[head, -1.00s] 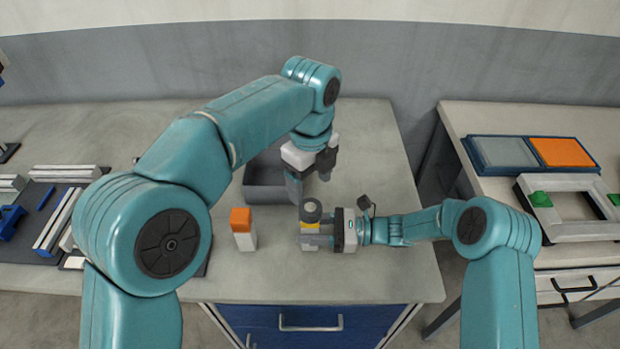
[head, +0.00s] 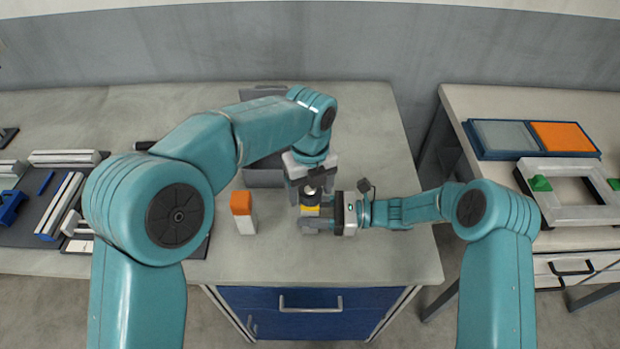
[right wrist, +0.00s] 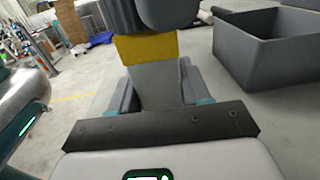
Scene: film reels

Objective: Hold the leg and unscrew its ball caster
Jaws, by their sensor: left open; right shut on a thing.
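The leg (head: 310,211) stands upright near the front of the middle table, with a yellow band near its top. It also shows in the right wrist view (right wrist: 152,75). My right gripper (head: 312,225) is shut on the leg from the right, below the band. The ball caster (head: 311,191), dark with a light ball on top, sits on the leg. My left gripper (head: 310,187) points down at the caster, open, with its fingers at either side. Whether they touch it I cannot tell. Dark grey parts above the band in the wrist view hide the caster.
A white block with an orange top (head: 242,212) stands left of the leg. A grey bin (head: 264,178) is behind, partly hidden by my left arm. A dark mat with rails lies left. The right table holds a blue tray (head: 481,154) and a pale frame (head: 571,166).

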